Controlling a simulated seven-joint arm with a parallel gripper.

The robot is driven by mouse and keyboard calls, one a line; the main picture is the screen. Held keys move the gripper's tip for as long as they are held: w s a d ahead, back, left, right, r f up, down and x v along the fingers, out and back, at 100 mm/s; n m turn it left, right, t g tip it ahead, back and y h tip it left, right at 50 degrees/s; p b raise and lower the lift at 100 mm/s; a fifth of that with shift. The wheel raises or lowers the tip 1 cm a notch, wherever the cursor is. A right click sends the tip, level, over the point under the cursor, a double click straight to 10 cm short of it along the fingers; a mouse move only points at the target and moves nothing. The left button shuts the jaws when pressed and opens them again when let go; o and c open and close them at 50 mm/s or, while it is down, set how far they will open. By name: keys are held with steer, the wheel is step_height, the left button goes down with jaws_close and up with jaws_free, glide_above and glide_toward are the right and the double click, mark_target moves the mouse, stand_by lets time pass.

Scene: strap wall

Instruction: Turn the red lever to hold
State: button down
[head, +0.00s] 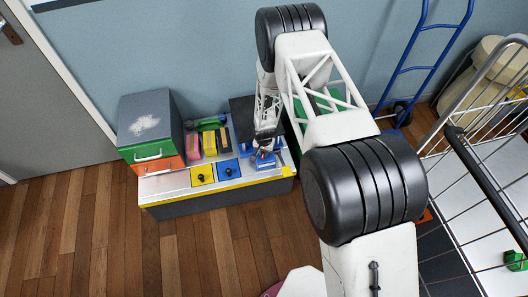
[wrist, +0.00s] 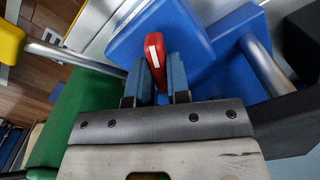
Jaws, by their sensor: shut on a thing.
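The red lever (wrist: 153,48), with a white stripe on its top face, stands in front of a blue block (wrist: 205,48) in the wrist view. My gripper (wrist: 157,76) has its two blue-grey fingers on either side of the lever and is shut on it. The lever's lower part is hidden between the fingers. In the head view my gripper (head: 262,152) is at the right part of the bench, over the blue block (head: 265,162). The lever is too small and covered there to make out. No readable hold marking shows.
The bench (head: 160,187) also carries a yellow plate (head: 203,175) and a blue plate (head: 228,169), each with a black knob. A grey, green and orange cabinet (head: 150,130) stands at its left. A wire cart (head: 490,150) and blue hand truck (head: 418,65) are at right.

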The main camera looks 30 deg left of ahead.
steer(key=shift+m, duration=0.5)
steer(key=c, duration=1.1)
jaws_free()
steer(key=shift+r, duration=0.2)
steer(key=shift+r, duration=3.75)
